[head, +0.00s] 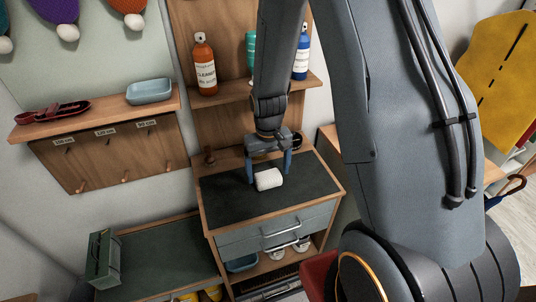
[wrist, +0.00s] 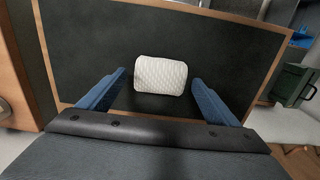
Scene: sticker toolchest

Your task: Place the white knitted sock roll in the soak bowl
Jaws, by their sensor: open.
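The white knitted sock roll (head: 269,180) lies on the dark top of the tool chest (head: 232,205). My gripper (head: 268,171) is open above the chest top, with its two blue fingers on either side of the roll. In the wrist view the roll (wrist: 161,75) sits between the fingertips, with a gap on both sides. A blue-grey bowl or tray (head: 149,91) stands on the wall shelf at the left. Another blue bowl (head: 241,263) shows in the open space under the chest drawers. No label shows which one is the soak bowl.
An orange-red cleaner bottle (head: 205,65) and a blue bottle (head: 301,62) stand on the shelf behind the chest. Dark red sandals (head: 52,112) lie on the left shelf (head: 95,118). A green box (head: 103,258) stands on the lower bench. The chest top around the roll is mostly clear.

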